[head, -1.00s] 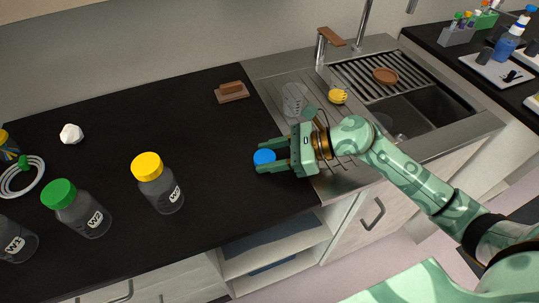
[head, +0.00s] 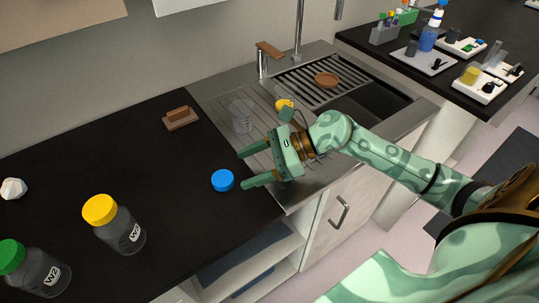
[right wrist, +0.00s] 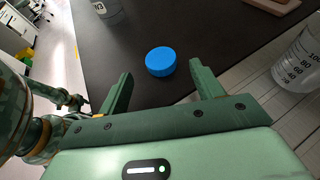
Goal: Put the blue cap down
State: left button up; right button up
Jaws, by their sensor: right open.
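The blue cap (head: 223,180) lies on the black counter (head: 170,225), left of the sink unit. It also shows in the right wrist view (right wrist: 160,61), just beyond the fingertips and apart from them. My right gripper (head: 241,170) is open and empty, with its two fingers pointing at the cap from the right. In the right wrist view the open fingers (right wrist: 160,80) stand wide on either side of the gap in front of the cap. My left gripper is not in view.
A yellow-capped bottle (head: 115,226) and a green-capped bottle (head: 35,270) stand to the left. A clear beaker (head: 242,117) stands on the drainboard behind the gripper. A brown brush-like block (head: 181,118) lies at the back. The counter around the cap is clear.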

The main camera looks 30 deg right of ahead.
jog(key=v, duration=0.6)
dwell(0.4)
